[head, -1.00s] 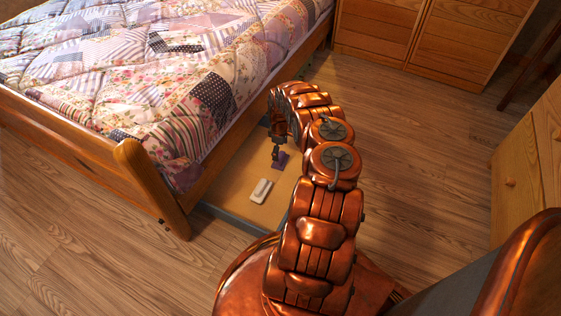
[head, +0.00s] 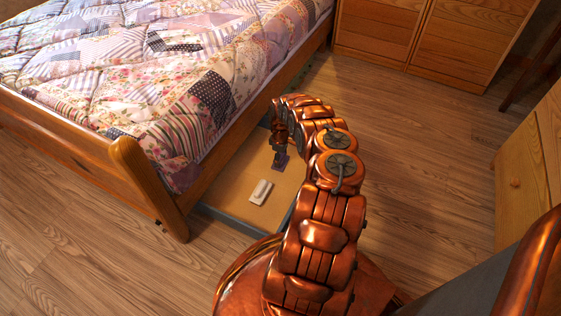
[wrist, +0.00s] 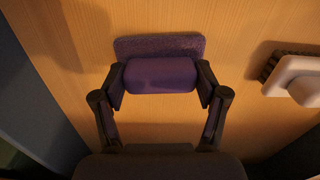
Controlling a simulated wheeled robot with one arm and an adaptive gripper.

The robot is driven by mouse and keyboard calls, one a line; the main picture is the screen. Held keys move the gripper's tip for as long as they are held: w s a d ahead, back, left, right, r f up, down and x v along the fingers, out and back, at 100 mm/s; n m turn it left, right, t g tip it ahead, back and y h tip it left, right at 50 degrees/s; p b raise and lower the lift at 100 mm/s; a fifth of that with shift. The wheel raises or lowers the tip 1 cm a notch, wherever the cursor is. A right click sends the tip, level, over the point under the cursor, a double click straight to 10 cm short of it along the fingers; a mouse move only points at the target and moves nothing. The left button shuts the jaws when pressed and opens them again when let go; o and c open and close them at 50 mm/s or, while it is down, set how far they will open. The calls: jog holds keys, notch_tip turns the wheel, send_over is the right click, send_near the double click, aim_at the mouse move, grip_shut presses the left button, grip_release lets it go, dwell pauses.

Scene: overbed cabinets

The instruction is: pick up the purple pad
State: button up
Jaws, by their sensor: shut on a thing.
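The purple pad has a smooth rounded grip (wrist: 161,75) and a wider, fuzzy flat part (wrist: 160,45) behind it in the wrist view. My gripper (wrist: 161,77) is shut on the rounded grip, with one finger at each end. In the head view the purple pad (head: 278,164) shows small below my gripper (head: 279,152), inside the open drawer beside the bed. Whether its underside touches the drawer floor, I cannot tell.
A white brush-like object (head: 260,192) lies in the drawer (head: 232,186), nearer the front; it also shows at right in the wrist view (wrist: 295,77). The bed frame (head: 150,180) stands close on the left. Wooden floor is clear on the right.

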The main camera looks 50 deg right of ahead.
jog(key=c, duration=0.5)
jog(key=shift+o, duration=0.2)
jog(key=shift+r, duration=0.1)
jog(key=shift+r, duration=0.25)
notch_tip(320, 180, up, 4)
jog(key=shift+s+f+p, duration=0.1)
jog(key=shift+f+p, duration=0.15)
jog(key=shift+p, duration=1)
jog(key=s+a+p, duration=0.2)
jog(key=s+a, duration=0.1)
jog(key=s+a+p, duration=0.2)
jog(key=s, duration=0.1)
jog(key=s+a+r+p, duration=0.1)
jog(key=s+a+p, duration=0.1)
jog(key=s+a, duration=0.1)
jog(key=shift+s+a, duration=0.3)
jog(key=shift+s, duration=0.3)
jog(key=shift+s+a+f+p, duration=0.1)
jog(key=shift+s+a+p, duration=0.65)
jog(key=shift+s, duration=0.25)
